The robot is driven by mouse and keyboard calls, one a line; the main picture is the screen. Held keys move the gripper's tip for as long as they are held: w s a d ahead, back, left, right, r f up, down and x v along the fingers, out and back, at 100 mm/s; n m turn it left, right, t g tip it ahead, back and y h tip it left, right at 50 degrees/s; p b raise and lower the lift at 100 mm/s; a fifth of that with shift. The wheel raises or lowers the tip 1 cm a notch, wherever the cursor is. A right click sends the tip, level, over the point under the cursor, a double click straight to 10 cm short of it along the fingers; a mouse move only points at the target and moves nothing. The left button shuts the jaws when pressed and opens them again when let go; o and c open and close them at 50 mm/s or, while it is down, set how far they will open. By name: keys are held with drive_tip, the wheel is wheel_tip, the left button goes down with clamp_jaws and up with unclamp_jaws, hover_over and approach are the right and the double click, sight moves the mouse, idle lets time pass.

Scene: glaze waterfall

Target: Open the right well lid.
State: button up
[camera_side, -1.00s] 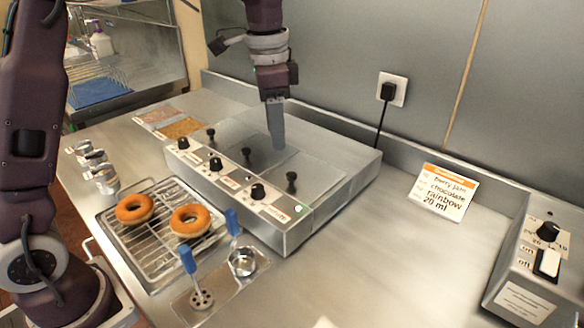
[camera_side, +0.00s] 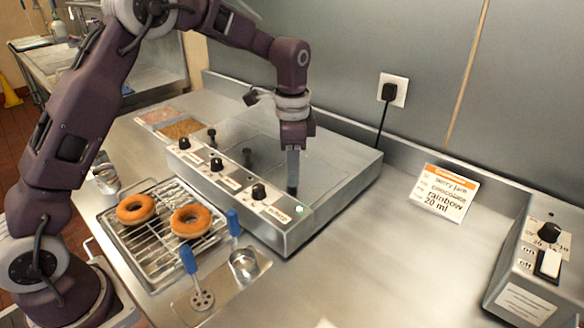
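The steel warmer (camera_side: 345,195) has several black lid knobs on its flat top. The right well lid (camera_side: 325,170) is the one nearest the camera's right and looks flat in place. My gripper (camera_side: 292,184) points straight down at this lid's knob (camera_side: 292,191). Its fingertips overlap the knob, and only the knob's lower part shows beneath them. From this side I cannot tell whether the fingers are closed on it. The middle lid's knob (camera_side: 247,156) and the left lid's knob (camera_side: 211,134) stand free.
Two donuts (camera_side: 136,209) lie on a wire rack (camera_side: 165,250) in front of the warmer. A ladle (camera_side: 243,264) and a perforated tool (camera_side: 202,298) with blue handles lie on a plate. A recipe card (camera_side: 442,195) and a switch box (camera_side: 535,262) stand right.

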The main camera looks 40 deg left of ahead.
clamp_jaws()
drive_tip(key=shift+w, duration=0.1)
idle(1.1)
